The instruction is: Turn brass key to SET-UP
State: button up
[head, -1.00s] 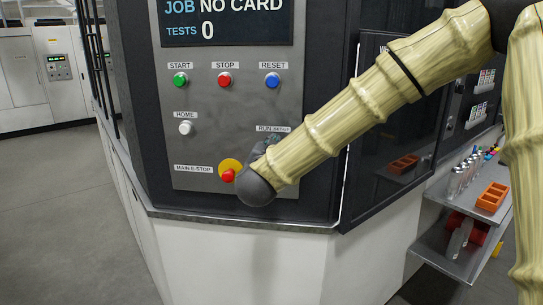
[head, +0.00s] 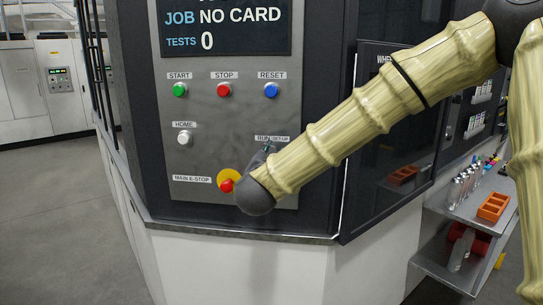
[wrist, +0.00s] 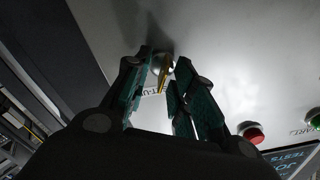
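The brass key (wrist: 163,74) stands in a round lock on the grey panel, its bow seen nearly edge-on and slightly tilted in the wrist view. My gripper (wrist: 164,62) is open, with one dark green finger on each side of the key and a visible gap to each. Part of a SET-UP label shows between the fingers. In the head view, the RUN / SET-UP label (head: 272,138) shows just above my gripper (head: 266,150), which is mostly hidden by my wrist. The key cannot be made out there.
The red main E-stop (head: 226,186) on its yellow disc is right beside my wrist. START (head: 180,90), STOP (head: 224,90), RESET (head: 271,90) and HOME (head: 184,138) buttons are on the same panel. A shelf with orange trays (head: 493,207) stands at the right.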

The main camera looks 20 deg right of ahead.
jog(key=shift+s+a, duration=0.1)
jog(key=shift+a, duration=0.05)
jog(key=v, duration=1.1)
jog(key=shift+s, duration=0.35)
jog(key=shift+a, duration=0.1)
